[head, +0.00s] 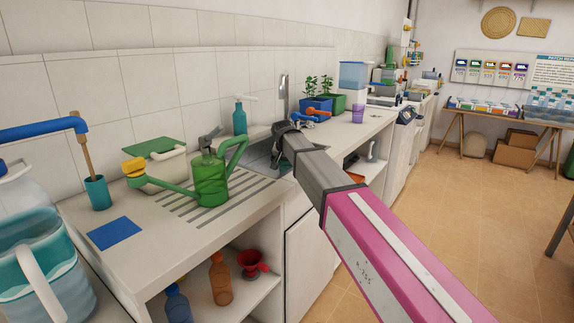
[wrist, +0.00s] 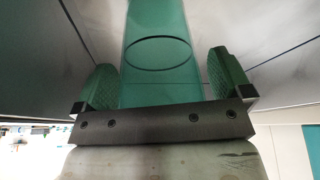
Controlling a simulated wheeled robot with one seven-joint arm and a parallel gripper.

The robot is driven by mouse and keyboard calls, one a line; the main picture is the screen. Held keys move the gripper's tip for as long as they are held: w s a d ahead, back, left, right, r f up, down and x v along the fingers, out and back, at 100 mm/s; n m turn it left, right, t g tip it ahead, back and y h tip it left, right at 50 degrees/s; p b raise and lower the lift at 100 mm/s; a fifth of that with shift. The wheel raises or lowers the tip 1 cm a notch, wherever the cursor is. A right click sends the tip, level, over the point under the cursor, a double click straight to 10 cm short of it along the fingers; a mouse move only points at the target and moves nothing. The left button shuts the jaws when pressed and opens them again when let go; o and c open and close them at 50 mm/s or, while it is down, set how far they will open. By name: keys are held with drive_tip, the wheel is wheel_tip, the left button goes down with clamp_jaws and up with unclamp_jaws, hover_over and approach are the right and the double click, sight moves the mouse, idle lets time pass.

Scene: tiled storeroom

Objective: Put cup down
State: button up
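My gripper (head: 286,130) is over the sink in the head view, with its fingertips largely hidden behind its own body. In the wrist view a teal see-through cup (wrist: 161,60) stands between the two green finger pads, close to the palm. The pads lie close along both its sides, and it appears held. Its far end runs out of the top of the wrist view.
A green watering can (head: 210,178), a teal pump bottle (head: 240,118) and a teal pot with a brush (head: 97,192) stand on the counter (head: 150,240). Beyond the sink are potted plants (head: 318,103) and a purple cup (head: 358,113). The counter's front around the blue cloth (head: 115,233) is clear.

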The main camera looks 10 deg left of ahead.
drive_tip(key=v, duration=1.2)
drive_tip(key=shift+r, duration=0.15)
